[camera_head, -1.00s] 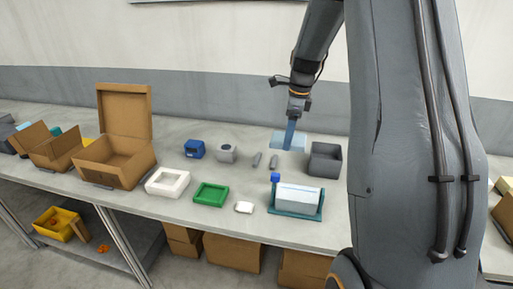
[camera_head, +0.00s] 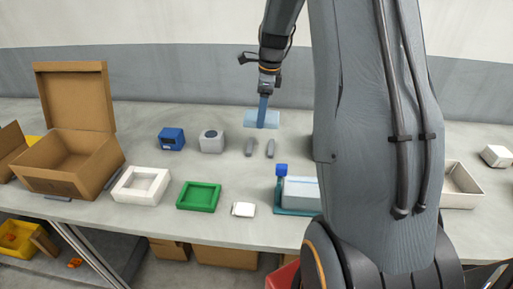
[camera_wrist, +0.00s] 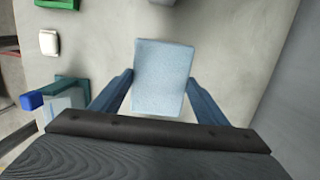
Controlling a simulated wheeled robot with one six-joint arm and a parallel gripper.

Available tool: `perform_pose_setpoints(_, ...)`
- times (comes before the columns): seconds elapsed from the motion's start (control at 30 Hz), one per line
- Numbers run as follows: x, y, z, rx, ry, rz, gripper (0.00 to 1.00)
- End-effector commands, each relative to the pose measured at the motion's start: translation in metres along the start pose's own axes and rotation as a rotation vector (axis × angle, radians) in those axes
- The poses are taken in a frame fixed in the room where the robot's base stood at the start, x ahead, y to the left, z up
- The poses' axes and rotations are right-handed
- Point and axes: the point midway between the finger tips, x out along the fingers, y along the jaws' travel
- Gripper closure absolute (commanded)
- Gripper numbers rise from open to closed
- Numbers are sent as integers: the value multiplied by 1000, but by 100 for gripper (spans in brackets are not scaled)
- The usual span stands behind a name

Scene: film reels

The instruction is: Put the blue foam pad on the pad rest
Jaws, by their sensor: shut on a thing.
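The light blue foam pad (camera_head: 248,119) is between the blue fingers of my gripper (camera_head: 263,114), above the back of the table. In the wrist view the pad (camera_wrist: 163,72) sits between both fingers of my gripper (camera_wrist: 160,92), with grey tabletop around it. I cannot tell for sure which thing is the pad rest. A green shallow tray (camera_head: 199,185) and a white square frame (camera_head: 163,184) stand empty near the front edge. A teal holder (camera_head: 285,211) with a pale block and blue knob is partly hidden by my arm.
A blue box (camera_head: 171,139), a grey-white box (camera_head: 211,141) and two small grey pieces (camera_head: 250,147) stand behind the tray. A small white block (camera_head: 243,210) lies by the front edge. An open cardboard box (camera_head: 70,165) is left. A pale bin (camera_head: 463,187) is right.

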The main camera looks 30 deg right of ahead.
Motion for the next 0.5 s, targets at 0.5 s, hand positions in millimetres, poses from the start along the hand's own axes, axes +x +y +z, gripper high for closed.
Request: perform_pose_setpoints(0.5, 62, -1, -7, 0, 0, 1, 53)
